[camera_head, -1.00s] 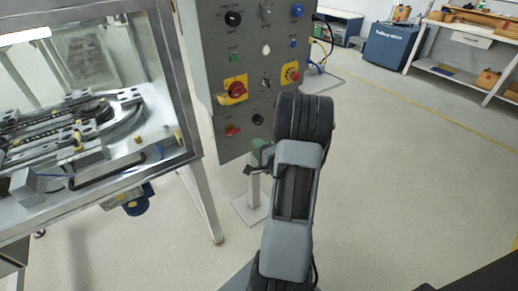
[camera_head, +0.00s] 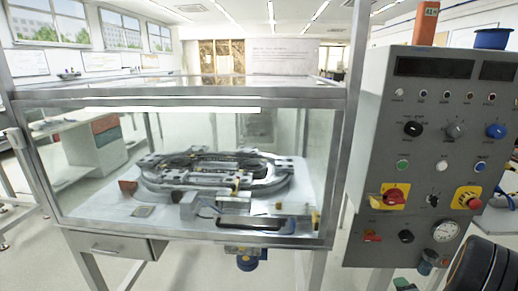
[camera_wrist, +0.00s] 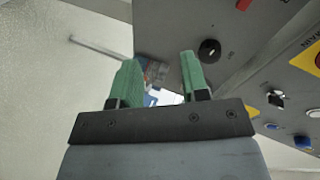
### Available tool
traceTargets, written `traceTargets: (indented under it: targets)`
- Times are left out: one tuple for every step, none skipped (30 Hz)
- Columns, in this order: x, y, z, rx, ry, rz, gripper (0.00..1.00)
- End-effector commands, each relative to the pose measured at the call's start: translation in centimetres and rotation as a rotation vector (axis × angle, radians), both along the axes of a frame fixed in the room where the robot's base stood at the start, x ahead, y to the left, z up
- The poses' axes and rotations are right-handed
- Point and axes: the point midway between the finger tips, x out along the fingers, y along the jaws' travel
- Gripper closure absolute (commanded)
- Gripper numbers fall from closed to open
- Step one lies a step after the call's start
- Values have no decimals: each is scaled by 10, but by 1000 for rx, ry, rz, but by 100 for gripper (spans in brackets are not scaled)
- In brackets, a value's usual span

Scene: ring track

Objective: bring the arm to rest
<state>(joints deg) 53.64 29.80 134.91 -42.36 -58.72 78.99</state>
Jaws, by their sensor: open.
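My gripper (camera_wrist: 160,80) shows in the wrist view with its two green fingers apart and nothing between them. It is close to the lower part of the grey control panel (camera_head: 425,150), whose face with a black knob fills the right of the wrist view (camera_wrist: 225,25). In the head view only a dark rounded part of my arm shows at the bottom right corner; the gripper is not visible there.
A glass-walled case (camera_head: 200,100) on a metal frame holds an oval ring track (camera_head: 215,170) left of the panel. Pale floor lies below.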

Motion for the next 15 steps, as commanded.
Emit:
traceTargets:
  targets:
    - [-11, -6, -14, -61, 131, -19, 58]
    - [-18, -9, -20, -103, 221, -24, 58]
    - [-26, -11, -23, -156, 336, -19, 58]
    - [-32, -10, -24, -191, 421, -6, 58]
    - [-37, -7, -22, -224, 503, 12, 58]
    - [-43, -3, -17, -262, 606, 44, 58]
    - [-47, 2, -12, -289, 680, 75, 58]
    - [-51, 8, -5, -311, 751, 109, 58]
    - [-56, 19, 5, -337, 839, 162, 58]
    - [-60, 28, 14, -355, 901, 209, 58]
    - [-63, 39, 25, -368, 955, 259, 58]
    - [-67, 54, 41, -391, 1026, 329, 58]
    - [-70, 67, 54, -402, 1071, 388, 58]
    - [-73, 82, 68, -414, 1110, 452, 58]
    - [-77, 104, 88, -428, 1152, 543, 58]
